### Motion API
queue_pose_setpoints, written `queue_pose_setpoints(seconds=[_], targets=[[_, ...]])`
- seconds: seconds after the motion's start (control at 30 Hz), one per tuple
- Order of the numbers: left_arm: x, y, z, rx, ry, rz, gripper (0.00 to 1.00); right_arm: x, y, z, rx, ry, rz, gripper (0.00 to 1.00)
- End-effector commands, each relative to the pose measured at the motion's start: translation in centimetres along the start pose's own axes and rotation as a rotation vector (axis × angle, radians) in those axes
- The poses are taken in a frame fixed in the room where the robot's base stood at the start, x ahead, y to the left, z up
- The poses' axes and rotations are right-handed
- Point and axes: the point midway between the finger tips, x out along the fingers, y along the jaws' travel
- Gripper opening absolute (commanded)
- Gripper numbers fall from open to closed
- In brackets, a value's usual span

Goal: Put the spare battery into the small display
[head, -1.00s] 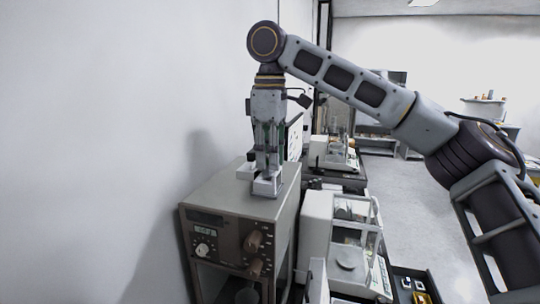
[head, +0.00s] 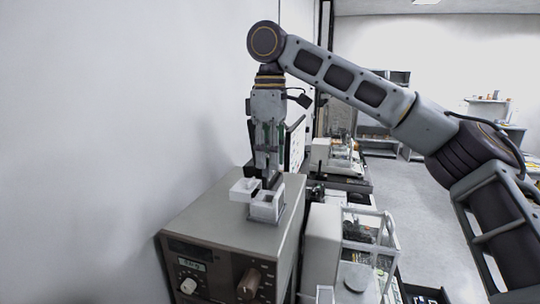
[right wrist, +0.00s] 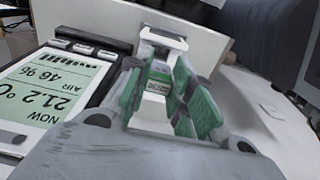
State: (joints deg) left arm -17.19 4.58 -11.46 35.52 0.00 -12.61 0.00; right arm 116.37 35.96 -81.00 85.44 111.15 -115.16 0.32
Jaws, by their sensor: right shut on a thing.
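My right gripper (head: 268,178) points down over a grey-brown instrument (head: 225,218). In the right wrist view its green-padded fingers are shut on a small pale thing with a label (right wrist: 157,84), perhaps the spare battery. Two small white box-like pieces (head: 265,206) stand on the instrument's top, just below the fingertips. I cannot tell whether they belong to the small display. A white piece (right wrist: 162,38) shows beyond the fingertips. My left gripper is out of view.
The instrument has knobs (head: 249,284) and a readout on its front. A balance with a clear case (head: 365,245) stands to its right. Another balance (head: 335,158) is farther back. A plain wall bounds the left; open floor lies at right.

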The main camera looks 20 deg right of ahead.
Motion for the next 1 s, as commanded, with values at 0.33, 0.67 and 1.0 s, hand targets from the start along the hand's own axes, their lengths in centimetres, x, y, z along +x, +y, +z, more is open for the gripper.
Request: queue_pose_setpoints(seconds=[0.33,0.67,1.0], targets=[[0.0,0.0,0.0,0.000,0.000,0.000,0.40,0.1,0.0,0.0,0.000,0.000,0.000,0.01],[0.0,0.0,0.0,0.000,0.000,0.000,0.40,1.4,0.0,0.0,-0.001,-0.001,-0.001,0.01],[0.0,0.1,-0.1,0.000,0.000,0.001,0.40,3.4,0.0,0.0,0.000,-0.001,-0.002,0.01]])
